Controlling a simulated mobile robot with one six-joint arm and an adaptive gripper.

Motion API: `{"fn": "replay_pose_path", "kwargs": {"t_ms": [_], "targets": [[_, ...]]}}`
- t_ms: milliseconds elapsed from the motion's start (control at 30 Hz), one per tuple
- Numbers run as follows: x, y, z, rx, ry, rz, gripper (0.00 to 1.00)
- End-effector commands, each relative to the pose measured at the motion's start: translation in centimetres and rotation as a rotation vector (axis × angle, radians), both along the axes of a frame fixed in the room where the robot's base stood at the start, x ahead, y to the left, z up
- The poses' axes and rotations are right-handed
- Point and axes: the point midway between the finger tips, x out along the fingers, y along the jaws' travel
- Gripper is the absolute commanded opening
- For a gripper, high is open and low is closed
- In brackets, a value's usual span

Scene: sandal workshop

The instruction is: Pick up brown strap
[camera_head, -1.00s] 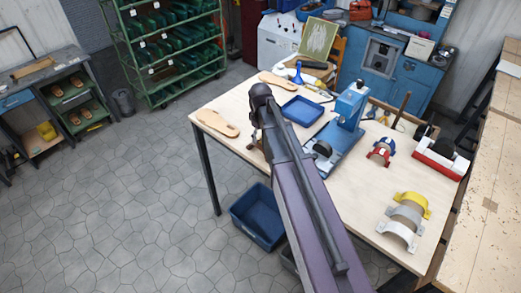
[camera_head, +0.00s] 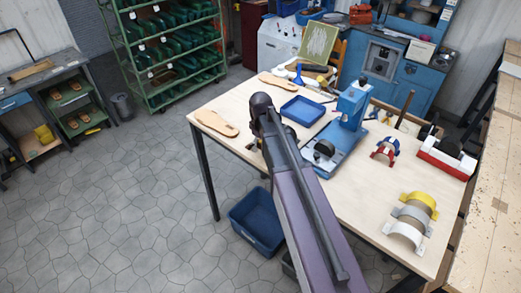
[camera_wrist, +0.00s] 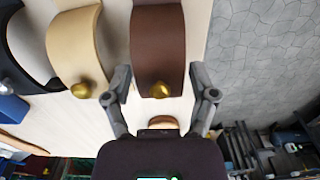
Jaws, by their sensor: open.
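The brown strap (camera_wrist: 158,40) is a curved band with a brass-coloured knob on its near end, in the upper middle of the wrist view. My gripper (camera_wrist: 160,72) is open, with one finger at each side of the strap's near end. It holds nothing, and I cannot tell whether a finger touches the strap.
A tan strap (camera_wrist: 75,42) stands close left of the brown one, with a dark strap (camera_wrist: 24,55) beyond. Floor lies to the right. The table (camera_head: 330,205) also bears a blue tray (camera_head: 303,110), a blue press (camera_head: 350,108) and a yellow strap (camera_head: 419,201).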

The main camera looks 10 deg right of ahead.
Motion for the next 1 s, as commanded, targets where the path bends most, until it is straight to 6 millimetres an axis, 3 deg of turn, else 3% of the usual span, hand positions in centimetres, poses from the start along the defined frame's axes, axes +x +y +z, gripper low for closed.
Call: {"fn": "replay_pose_path", "kwargs": {"t_ms": [367, 533, 1000], "targets": [[0.0, 0.0, 0.02, 0.0, 0.0, 0.0, 0.74], [0.0, 0.0, 0.02, 0.0, 0.0, 0.0, 0.27], [0.01, -0.03, 0.17, 0.0, 0.0, 0.0, 0.26]]}}
